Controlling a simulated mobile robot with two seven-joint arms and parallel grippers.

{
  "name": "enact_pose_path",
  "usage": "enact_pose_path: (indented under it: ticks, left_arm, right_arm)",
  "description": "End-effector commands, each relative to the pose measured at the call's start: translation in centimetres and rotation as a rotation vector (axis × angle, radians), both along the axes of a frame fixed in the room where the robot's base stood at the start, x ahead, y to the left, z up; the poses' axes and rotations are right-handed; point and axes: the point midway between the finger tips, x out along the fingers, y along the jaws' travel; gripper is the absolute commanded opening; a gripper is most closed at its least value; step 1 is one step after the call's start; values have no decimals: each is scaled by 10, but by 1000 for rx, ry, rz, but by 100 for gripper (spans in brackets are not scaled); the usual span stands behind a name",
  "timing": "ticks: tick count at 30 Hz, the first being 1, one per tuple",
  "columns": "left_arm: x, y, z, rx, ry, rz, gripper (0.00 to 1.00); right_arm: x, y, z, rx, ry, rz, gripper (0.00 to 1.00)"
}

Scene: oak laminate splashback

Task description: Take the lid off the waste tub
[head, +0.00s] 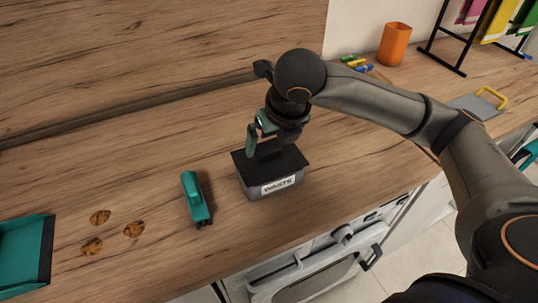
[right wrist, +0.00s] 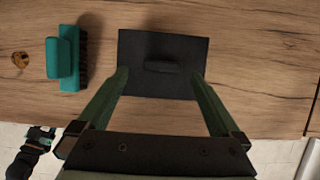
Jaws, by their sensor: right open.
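The waste tub (head: 258,190) is a grey box with a "WASTE" label on its front, standing on the wooden counter. Its flat black lid (head: 294,160) sits on top, with a raised bar handle that also shows in the right wrist view (right wrist: 162,67). My right gripper (head: 262,146) is open over the lid. In the right wrist view its green fingers (right wrist: 160,73) appear on either side of the handle, apart from it. The arm partly hides the handle in the head view. A dark shape low in the right wrist view may be my left gripper (right wrist: 32,150); its fingers are unclear.
A teal brush (head: 194,197) lies left of the tub. Several brown cookies (head: 134,229) and a teal dustpan-like tray (head: 22,250) lie farther left. An orange cup (head: 394,44) stands at the back right. The counter's front edge is close to the tub.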

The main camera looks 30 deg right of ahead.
Motion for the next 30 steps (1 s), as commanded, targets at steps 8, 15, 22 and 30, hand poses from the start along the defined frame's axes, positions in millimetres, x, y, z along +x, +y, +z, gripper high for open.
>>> enact_pose_path:
  ticks: [8,15,22,30]
  left_arm:
    - [0,0,8,0,1,0,50]
    - [0,0,8,0,1,0,50]
    - [0,0,8,0,1,0,50]
    - [0,0,8,0,1,0,50]
  right_arm:
    - [13,-4,-35,0,3,0,100]
    - [15,-5,-38,-1,1,0,100]
    - [14,-4,-38,0,1,0,79]
    - [14,-4,-38,0,1,0,48]
